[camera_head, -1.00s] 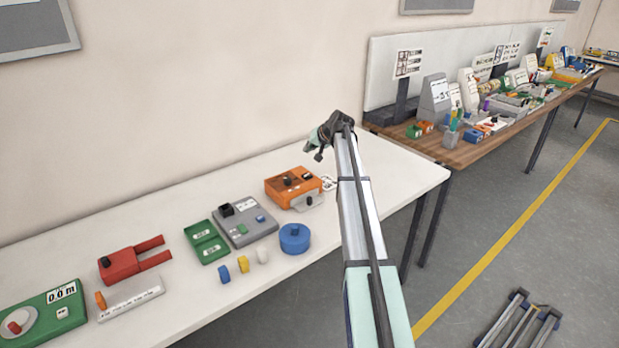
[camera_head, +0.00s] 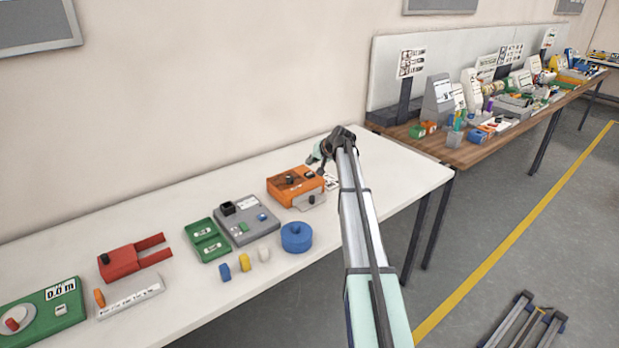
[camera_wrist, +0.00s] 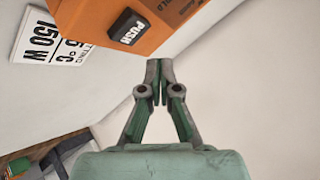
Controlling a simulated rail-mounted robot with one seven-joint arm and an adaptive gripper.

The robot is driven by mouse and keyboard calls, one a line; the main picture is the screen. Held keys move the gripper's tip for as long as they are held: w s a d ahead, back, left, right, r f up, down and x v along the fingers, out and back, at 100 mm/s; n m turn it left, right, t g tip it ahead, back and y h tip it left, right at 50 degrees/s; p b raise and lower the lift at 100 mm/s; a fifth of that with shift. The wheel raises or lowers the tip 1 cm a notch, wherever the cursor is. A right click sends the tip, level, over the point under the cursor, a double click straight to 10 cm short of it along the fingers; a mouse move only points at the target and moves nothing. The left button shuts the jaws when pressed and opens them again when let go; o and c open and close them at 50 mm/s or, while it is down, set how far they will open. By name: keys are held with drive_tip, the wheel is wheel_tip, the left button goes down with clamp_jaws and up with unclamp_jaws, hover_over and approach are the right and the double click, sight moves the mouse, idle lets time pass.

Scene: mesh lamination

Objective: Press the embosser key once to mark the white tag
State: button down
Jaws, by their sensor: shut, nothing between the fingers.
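A grey machine (camera_head: 247,222) with a black key (camera_head: 227,208) at its back left corner sits mid-table in the head view; it looks like the embosser. A small white tag (camera_head: 242,227) seems to lie on its green patch, too small to be sure. My gripper (camera_head: 310,160) is well right of it, above the orange machine (camera_head: 289,186). In the wrist view my gripper (camera_wrist: 160,65) is shut and empty, its tips beside the orange machine (camera_wrist: 95,18). A black button marked PUSH (camera_wrist: 128,27) on that machine is left of the tips, apparently apart from them.
A blue roll (camera_head: 296,237) and small blue, yellow and white pieces are in front. A red tool (camera_head: 120,262) and green scale (camera_head: 45,310) are further left. A printed card (camera_wrist: 45,35) lies by the orange machine.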

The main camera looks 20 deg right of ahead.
sight(308, 172)
drive_tip(key=shift+f+b, duration=0.4)
drive_tip(key=shift+f, duration=0.8)
drive_tip(key=shift+f, duration=0.1)
idle(0.4)
drive_tip(key=shift+f+b, duration=0.3)
drive_tip(key=shift+f, duration=0.05)
drive_tip(key=shift+f+b, duration=0.4)
drive_tip(key=shift+f, duration=0.3)
idle(1.2)
drive_tip(key=shift+r, duration=0.1)
drive_tip(key=shift+r+p, duration=0.3)
drive_tip(key=shift+r, duration=0.65)
drive_tip(key=shift+r, duration=0.15)
drive_tip(key=shift+r+p, duration=0.85)
drive_tip(key=shift+r, duration=1.55)
